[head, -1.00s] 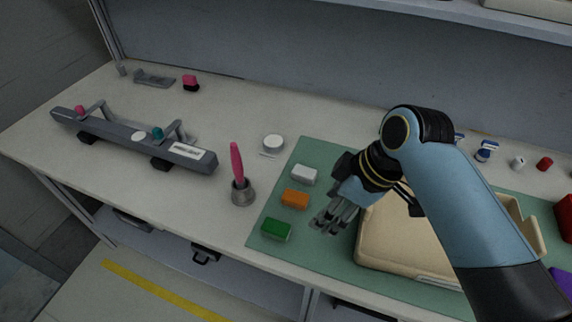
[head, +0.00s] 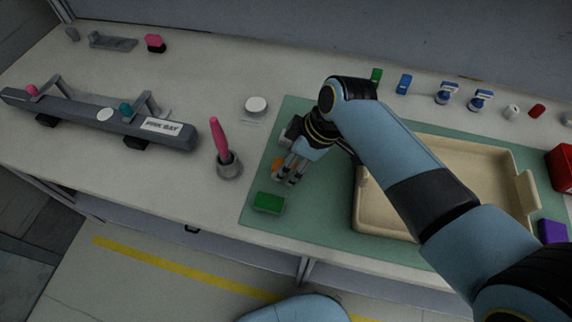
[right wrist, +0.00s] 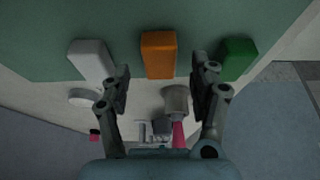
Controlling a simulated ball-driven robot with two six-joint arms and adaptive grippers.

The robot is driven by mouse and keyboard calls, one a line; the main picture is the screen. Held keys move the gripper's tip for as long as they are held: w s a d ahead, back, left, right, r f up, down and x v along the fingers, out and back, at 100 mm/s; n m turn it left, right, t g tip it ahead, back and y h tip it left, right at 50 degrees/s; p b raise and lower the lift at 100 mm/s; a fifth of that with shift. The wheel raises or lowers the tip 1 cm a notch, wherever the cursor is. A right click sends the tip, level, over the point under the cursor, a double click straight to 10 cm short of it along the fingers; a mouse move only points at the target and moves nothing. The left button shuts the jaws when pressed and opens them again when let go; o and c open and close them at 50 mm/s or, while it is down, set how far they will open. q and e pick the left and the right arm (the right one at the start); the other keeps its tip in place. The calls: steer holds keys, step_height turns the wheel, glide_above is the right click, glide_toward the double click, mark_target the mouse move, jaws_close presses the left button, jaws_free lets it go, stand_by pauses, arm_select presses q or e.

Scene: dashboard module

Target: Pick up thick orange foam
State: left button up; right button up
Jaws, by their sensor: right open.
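The orange foam block (head: 277,162) lies on the green mat (head: 330,231), partly hidden behind my right gripper in the head view. In the right wrist view the orange block (right wrist: 158,54) shows whole, centred between the fingers and beyond their tips. My right gripper (head: 288,180) is open and empty, over or just beside the block; its two fingers are spread in the right wrist view (right wrist: 162,78). A green block (head: 269,202) lies nearer the front edge. A white block (right wrist: 92,60) lies on the orange block's other side. My left gripper is not in view.
A beige tray (head: 364,215) stands on the mat to the right. A grey cup (head: 229,168) with a pink-handled tool (head: 218,137) stands left of the mat. A white round disc (head: 256,104) lies behind it. Small bottles (head: 446,93) line the back.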

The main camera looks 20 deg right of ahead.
steer(key=shift+x, duration=1.05)
steer(key=c, duration=0.8)
steer(key=shift+c, duration=0.2)
steer(key=shift+r, duration=0.15)
